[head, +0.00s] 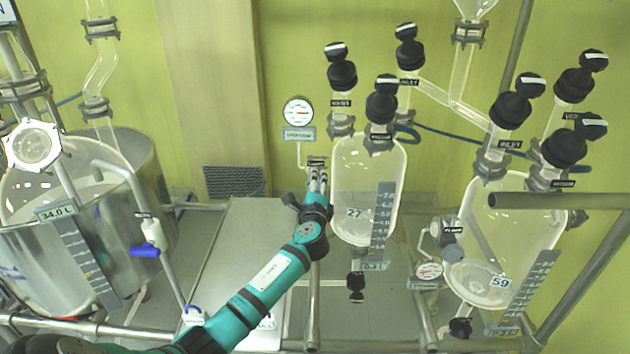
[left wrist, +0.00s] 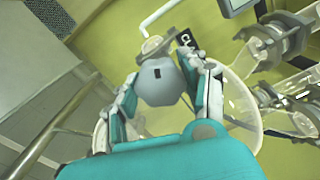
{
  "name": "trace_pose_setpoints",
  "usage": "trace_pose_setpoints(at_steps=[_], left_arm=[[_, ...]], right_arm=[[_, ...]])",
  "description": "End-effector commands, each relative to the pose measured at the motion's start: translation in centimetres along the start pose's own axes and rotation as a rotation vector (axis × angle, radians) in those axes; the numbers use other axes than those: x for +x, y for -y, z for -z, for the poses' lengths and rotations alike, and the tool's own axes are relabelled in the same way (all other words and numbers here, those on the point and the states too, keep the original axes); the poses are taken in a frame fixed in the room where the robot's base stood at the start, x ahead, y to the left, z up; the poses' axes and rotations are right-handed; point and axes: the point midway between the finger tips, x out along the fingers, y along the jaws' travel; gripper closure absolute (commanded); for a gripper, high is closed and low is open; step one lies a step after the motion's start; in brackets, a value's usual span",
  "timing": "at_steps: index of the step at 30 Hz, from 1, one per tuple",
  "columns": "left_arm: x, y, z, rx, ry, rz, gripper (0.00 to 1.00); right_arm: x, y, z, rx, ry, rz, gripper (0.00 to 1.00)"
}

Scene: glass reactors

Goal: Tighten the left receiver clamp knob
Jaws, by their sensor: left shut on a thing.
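The left receiver (head: 362,165) is a clear glass vessel marked 27 with a level scale, right of my gripper in the head view. My left gripper (head: 318,182) is at its left side, below a small label (head: 317,162). In the left wrist view the clamp knob (left wrist: 160,82), round and grey with a dark square mark, sits between the two fingers of my left gripper (left wrist: 163,88), which are shut on it. In the head view my gripper hides this knob. A partly readable dark label (left wrist: 186,41) is just beyond the knob. My right gripper is not in view.
A vacuum gauge (head: 298,112) hangs above my gripper on the wall. The right receiver (head: 510,225), marked 59, has a similar grey knob (head: 453,252) at its left. A large jacketed reactor (head: 80,235) stands at the left. Black-capped valves (head: 382,102) rise above the receivers.

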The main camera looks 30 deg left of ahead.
Motion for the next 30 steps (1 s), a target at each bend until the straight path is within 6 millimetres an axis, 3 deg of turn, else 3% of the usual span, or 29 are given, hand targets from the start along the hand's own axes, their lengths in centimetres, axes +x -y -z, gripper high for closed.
trace_pose_setpoints(at_steps=[30], left_arm=[[-0.1, 0.0, 0.1, 0.967, -0.006, -0.004, 0.88]], right_arm=[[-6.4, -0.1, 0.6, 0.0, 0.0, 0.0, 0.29]])
